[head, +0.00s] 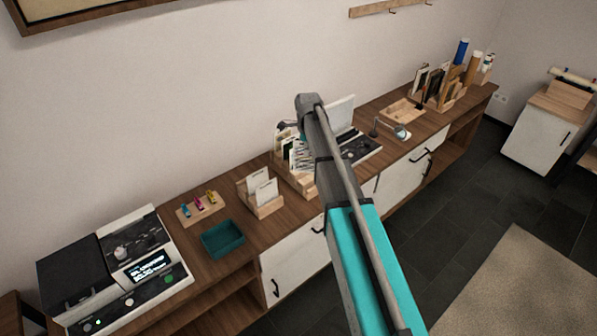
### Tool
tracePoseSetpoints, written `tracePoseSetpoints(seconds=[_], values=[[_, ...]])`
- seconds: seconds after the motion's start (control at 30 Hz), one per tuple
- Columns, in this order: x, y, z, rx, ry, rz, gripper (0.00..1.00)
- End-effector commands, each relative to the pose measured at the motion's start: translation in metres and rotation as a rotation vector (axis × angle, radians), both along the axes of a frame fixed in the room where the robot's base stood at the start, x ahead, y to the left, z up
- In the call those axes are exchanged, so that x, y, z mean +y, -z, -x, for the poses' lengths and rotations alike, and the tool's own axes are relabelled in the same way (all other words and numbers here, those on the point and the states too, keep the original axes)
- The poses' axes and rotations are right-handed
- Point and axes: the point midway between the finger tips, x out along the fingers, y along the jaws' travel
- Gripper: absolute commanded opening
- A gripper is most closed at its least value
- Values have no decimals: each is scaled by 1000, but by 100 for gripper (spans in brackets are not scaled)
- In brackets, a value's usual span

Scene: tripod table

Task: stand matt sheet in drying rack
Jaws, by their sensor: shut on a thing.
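My arm reaches up across the middle of the head view, and its far end hides my gripper and anything in it. A small wooden rack (268,209) on the long sideboard holds upright white sheets (265,190). Right of it, a larger wooden holder (301,181) holds several upright cards or sheets, partly behind my arm. At the far right end, another wooden stand (449,100) holds dark and light panels. I cannot tell which of these is the drying rack, or which sheet is the matt one.
The sideboard (231,200) runs along the wall. It carries a black and white machine (136,262), a teal tray (223,239), a small block with coloured clips (200,208), a dark device (360,148) with a pale panel (341,113), a small lamp (401,132) and a wooden tray (402,110).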

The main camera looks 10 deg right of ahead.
Motion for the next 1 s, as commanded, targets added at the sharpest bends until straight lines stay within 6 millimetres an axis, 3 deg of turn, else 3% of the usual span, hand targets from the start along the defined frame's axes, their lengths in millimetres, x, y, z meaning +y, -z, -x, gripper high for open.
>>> tracePoseSetpoints(seconds=[0.6, 1.0], values=[[1, 2, 0, 0, -1, 0, 0], [2, 41, 0, 0, -2, 0, 0]])
